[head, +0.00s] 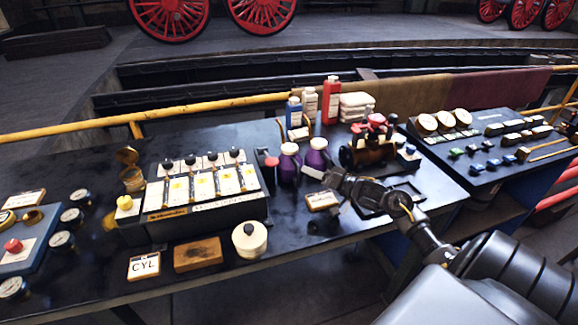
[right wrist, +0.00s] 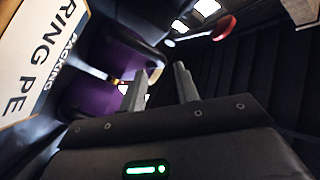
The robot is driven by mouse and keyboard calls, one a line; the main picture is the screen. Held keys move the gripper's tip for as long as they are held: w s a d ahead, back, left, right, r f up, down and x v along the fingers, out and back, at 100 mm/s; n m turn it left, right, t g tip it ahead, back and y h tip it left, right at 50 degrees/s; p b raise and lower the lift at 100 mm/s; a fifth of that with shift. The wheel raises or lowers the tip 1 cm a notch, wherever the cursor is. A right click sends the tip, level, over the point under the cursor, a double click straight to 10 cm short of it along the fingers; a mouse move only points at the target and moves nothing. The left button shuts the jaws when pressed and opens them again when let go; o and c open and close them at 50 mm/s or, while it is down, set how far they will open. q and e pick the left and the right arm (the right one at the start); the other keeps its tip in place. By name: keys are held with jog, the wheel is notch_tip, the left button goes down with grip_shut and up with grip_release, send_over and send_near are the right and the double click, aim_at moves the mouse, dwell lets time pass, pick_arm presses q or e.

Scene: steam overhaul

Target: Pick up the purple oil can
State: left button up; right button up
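Two purple cans with pale tops stand side by side at the back middle of the bench in the head view: a left one (head: 289,165) and a right one (head: 317,158). Thin curved brass spouts rise behind them. I cannot tell which one the task means. My right gripper (head: 318,175) is just in front of the right can. In the right wrist view, my right gripper (right wrist: 159,84) has its two fingers apart with nothing held between them. A purple body (right wrist: 98,75) shows beside and behind the left finger; contact cannot be told. My left gripper is out of view.
A white lettered card (right wrist: 35,55) is close at the left of the wrist view. A block of yellow-marked panels (head: 205,190) stands left of the cans. A brass and red model engine (head: 370,150) stands right. A white round pot (head: 250,239) sits near the front edge.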

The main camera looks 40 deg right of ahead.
aim_at(298, 168)
jog(key=x, duration=0.1)
jog(key=p+x, duration=0.1)
jog(key=x, duration=0.3)
jog(key=shift+w+a+f, duration=0.1)
jog(key=shift+a+f, duration=0.05)
jog(key=shift+f, duration=0.1)
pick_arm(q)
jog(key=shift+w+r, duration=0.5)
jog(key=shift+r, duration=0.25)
pick_arm(e)
grip_shut()
